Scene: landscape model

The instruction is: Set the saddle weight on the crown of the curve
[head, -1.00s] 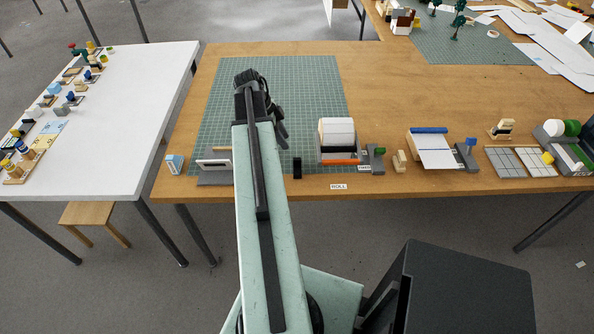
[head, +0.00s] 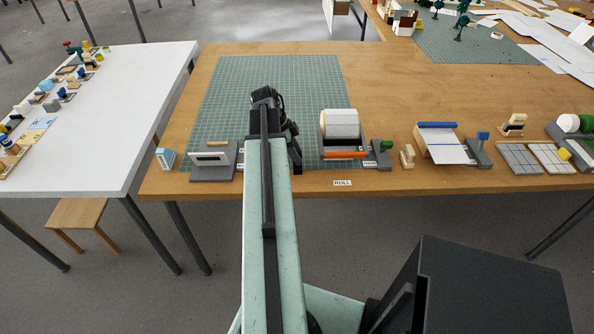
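My gripper (head: 291,133) is dark and hangs over the right part of the green cutting mat, at the end of my arm. Its fingers are seen edge-on, so I cannot tell whether it is open or shut. A small black block (head: 297,166), possibly the saddle weight, shows just below the fingers. I cannot tell whether they touch it. A white drum-like piece with a curved top (head: 339,124) stands right of the gripper in a dark stand with an orange bar in front; it may be the curve. Nothing is seen on its top.
A grey stand with a white slotted front (head: 209,159) is left of my arm. The mat (head: 225,100) is mostly clear behind.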

